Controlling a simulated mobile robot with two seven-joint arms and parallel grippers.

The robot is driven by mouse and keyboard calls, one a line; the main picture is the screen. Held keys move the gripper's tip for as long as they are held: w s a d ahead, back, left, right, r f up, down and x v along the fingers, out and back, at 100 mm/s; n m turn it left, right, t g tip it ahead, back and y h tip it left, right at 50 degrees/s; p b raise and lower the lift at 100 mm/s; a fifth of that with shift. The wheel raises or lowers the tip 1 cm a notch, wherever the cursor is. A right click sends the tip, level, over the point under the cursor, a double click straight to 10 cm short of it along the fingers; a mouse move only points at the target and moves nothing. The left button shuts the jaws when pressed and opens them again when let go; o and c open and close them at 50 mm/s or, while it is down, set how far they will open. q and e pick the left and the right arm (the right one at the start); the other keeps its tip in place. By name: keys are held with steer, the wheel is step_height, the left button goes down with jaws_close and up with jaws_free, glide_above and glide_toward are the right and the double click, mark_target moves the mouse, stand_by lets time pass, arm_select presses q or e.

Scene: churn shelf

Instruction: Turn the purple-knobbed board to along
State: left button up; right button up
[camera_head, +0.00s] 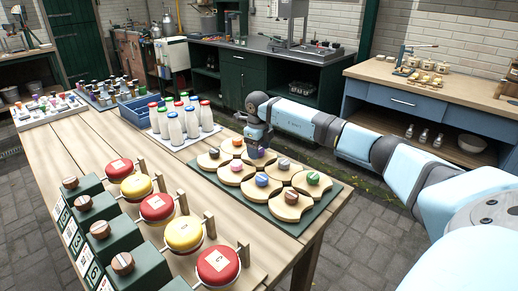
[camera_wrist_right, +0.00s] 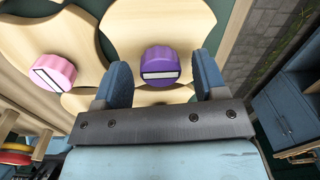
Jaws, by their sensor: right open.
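The purple knob (camera_wrist_right: 160,66) sits on a pale wooden board (camera_wrist_right: 150,22) with scooped sides. A white bar on the knob runs roughly across the right wrist view. My right gripper (camera_wrist_right: 162,60) is open, with one blue-grey finger on each side of the knob and a gap showing on both sides. In the head view my right gripper (camera_head: 259,134) points down over the purple knob (camera_head: 257,154) and partly hides it and its board. I cannot tell how high the fingertips are. My left gripper is not in view.
Several similar boards with coloured knobs share the green base (camera_head: 293,229), and a pink knob (camera_wrist_right: 54,74) is close by. Milk bottles (camera_head: 176,128) stand behind to the left. Red and yellow round-topped items (camera_head: 184,233) stand at the front left. The floor right of the table is clear.

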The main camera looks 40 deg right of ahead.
steer(key=c, duration=0.9)
